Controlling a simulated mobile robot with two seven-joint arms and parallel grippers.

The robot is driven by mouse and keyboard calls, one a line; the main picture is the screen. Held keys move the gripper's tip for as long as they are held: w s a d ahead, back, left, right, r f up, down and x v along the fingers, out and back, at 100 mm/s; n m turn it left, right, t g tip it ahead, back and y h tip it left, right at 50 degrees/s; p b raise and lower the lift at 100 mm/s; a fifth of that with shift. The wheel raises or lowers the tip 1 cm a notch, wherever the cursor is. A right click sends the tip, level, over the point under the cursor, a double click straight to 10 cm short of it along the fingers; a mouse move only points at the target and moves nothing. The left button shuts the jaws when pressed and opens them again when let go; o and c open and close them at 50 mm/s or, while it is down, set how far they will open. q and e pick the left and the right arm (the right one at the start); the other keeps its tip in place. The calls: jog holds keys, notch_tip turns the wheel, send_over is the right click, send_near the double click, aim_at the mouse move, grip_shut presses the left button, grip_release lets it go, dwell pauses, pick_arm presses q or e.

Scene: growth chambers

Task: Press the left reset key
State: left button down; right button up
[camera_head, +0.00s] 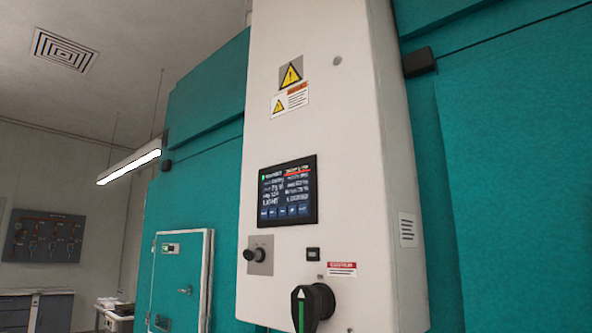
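A white control column (330,120) stands in the middle of the head view between teal chamber walls. It carries a dark touchscreen (287,192) with two columns of small text and a row of blue keys along its bottom edge. The screen's left column has a green mark at its top; the right column has a red line. The key labels are too small to read, so I cannot tell which one is a reset key. Below the screen are a black knob (250,254) on a grey plate and a small black square fitting (313,254). Neither gripper is in view.
A large black rotary handle (312,307) with a green pointer sticks out below the screen. A teal door with a white frame (180,280) is at the lower left. A tool board (44,236) and a bench (35,309) stand far left.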

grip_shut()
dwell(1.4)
